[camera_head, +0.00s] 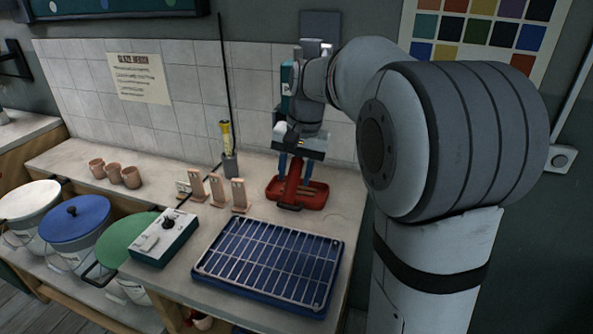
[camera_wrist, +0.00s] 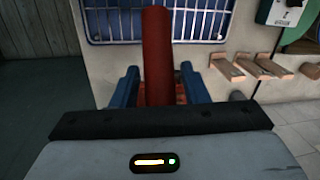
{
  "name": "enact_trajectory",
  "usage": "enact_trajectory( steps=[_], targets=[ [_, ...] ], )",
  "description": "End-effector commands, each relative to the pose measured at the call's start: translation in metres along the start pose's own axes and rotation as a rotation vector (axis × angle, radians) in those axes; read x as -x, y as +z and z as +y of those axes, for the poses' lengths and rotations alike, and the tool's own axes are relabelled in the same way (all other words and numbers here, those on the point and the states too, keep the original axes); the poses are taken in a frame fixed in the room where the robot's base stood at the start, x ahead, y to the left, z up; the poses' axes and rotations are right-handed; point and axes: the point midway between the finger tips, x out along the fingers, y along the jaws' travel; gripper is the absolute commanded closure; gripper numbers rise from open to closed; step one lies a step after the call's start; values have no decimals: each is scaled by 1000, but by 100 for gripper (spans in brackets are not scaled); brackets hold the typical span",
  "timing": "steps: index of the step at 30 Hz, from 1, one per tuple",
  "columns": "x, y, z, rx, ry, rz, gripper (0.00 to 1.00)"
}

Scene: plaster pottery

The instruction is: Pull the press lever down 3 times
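The red press (camera_head: 318,197) stands on the counter behind the blue rack, against the tiled wall. Its red lever (camera_head: 293,182) shows in the middle of the press; in the wrist view the lever (camera_wrist: 157,50) runs as a thick red bar away from my gripper. My gripper (camera_head: 296,169) is over the press with its blue fingers pointing down. In the wrist view the fingers of my gripper (camera_wrist: 159,88) stand on both sides of the lever, with visible gaps, so it looks open around the lever. The lever's lower end is hidden behind my gripper in the wrist view.
A blue tray with a wire rack (camera_head: 268,262) lies in front of the press. A control box (camera_head: 165,238) and several small wooden stands (camera_head: 217,188) are to the left. A yellow-handled tool (camera_head: 227,138) stands near the wall. Lidded buckets (camera_head: 75,218) are farther left.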

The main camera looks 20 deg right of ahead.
Motion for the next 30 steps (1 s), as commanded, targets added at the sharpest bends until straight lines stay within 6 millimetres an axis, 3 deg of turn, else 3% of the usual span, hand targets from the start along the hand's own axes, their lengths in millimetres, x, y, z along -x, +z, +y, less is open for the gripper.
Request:
enact_trajectory(
  steps=[14, 23, 30],
  targets=[
    [0, 0, 0, -1, 0, 1, 99],
    [2, 0, 0, 0, -1, -1, 100],
    [16, 14, -13, 13, -6, -47, 100]
  ],
)
